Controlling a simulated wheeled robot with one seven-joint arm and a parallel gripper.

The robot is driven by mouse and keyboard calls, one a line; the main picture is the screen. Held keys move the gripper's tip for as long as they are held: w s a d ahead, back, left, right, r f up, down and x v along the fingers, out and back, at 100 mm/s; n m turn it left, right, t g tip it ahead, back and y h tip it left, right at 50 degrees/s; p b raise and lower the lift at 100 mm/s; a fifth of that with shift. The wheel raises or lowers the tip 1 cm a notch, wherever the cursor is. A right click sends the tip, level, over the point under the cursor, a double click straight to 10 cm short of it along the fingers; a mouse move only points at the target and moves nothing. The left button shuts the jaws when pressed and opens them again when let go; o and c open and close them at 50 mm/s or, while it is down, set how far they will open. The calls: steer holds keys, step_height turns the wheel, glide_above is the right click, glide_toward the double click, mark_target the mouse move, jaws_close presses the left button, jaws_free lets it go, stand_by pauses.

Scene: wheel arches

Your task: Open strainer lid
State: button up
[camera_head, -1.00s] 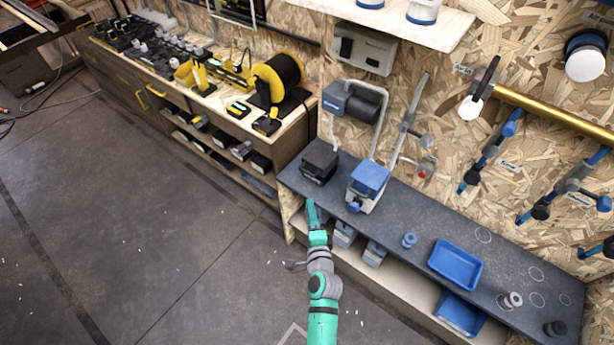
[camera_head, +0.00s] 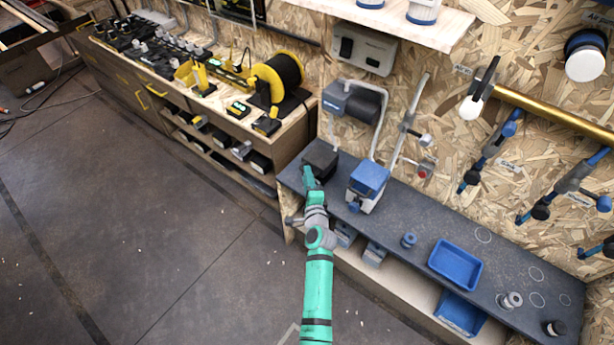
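No part is labelled as a strainer. A blue-topped white box (camera_head: 367,185) stands on the dark bench with its blue top down. A black box (camera_head: 321,156) stands to its left at the bench's left end, with its top down. I cannot tell which of them is the strainer. My gripper (camera_head: 308,172) is at the end of the teal arm, in front of the black box and overlapping its lower left part in the picture. The fingers are too small to show whether they are open or touch the box.
The dark bench top (camera_head: 400,212) also holds a small blue part (camera_head: 408,240), a blue tray (camera_head: 455,265) and small grey parts at the right. Upright pipes and a grey-blue motor unit (camera_head: 354,102) are behind the boxes.

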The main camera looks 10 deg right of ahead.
steer(key=shift+w, duration=0.45)
jaws_close()
stand_by(1.2)
